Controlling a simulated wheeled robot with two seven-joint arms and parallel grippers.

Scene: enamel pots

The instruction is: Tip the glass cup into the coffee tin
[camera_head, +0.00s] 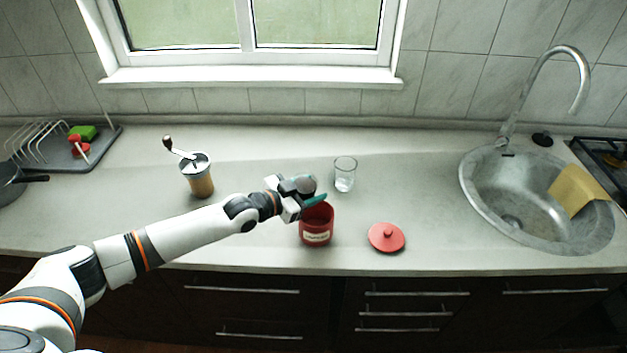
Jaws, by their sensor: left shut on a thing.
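The red coffee tin (316,235) stands upright and open on the counter, with a pale label on its front. The clear glass cup (345,176) stands upright on the counter behind and to the right of the tin, apart from my gripper. My left gripper (307,200) is over the tin's left rim, shut on a small teal object (316,200) that lies across the tin's mouth. The teal object's full shape is hidden, and I cannot tell whether it touches the rim. The tin's contents are not clear. My right gripper is not in view.
The red round lid (387,237) lies right of the tin. A coffee grinder (197,176) stands to the left, behind my arm. A steel sink (490,205) with a yellow cloth (578,190) is at the right. A dish rack (45,145) is far left. Counter between glass and sink is clear.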

